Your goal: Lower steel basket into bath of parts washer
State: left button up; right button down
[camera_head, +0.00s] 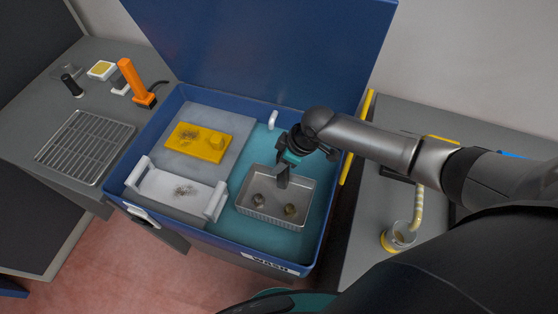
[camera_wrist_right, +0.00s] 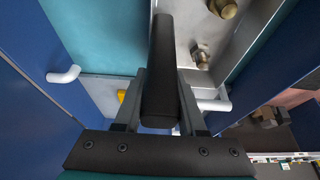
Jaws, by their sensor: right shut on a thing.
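The steel basket (camera_head: 262,213) is in the right part of the blue parts washer (camera_head: 327,217), over the teal bath (camera_head: 265,150). It holds small brass-coloured parts. The basket looks level and inside the washer's walls. I cannot tell whether it touches the bath floor. My left gripper is not in view.
The washer's lid (camera_head: 270,45) stands open behind. A yellow block (camera_head: 188,145) and a white tray (camera_head: 170,192) lie on the grey shelf left of the basket. A wire rack (camera_head: 84,147) and an orange tool (camera_head: 135,80) are on the left bench. A glass jar (camera_head: 398,237) stands right.

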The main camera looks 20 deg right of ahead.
aim_at(279, 177)
jog(key=shift+f+b, duration=0.75)
jog(key=shift+f, duration=0.4)
jog(key=shift+f+b, duration=1.95)
jog(key=shift+f, duration=0.55)
dwell(0.9)
jog(key=shift+c, duration=2)
grip_release()
jog(key=shift+r, duration=0.1)
jog(key=p+v, duration=0.2)
jog(key=v, duration=1.3)
jog(key=shift+p, duration=0.4)
jog(key=shift+d, duration=0.15)
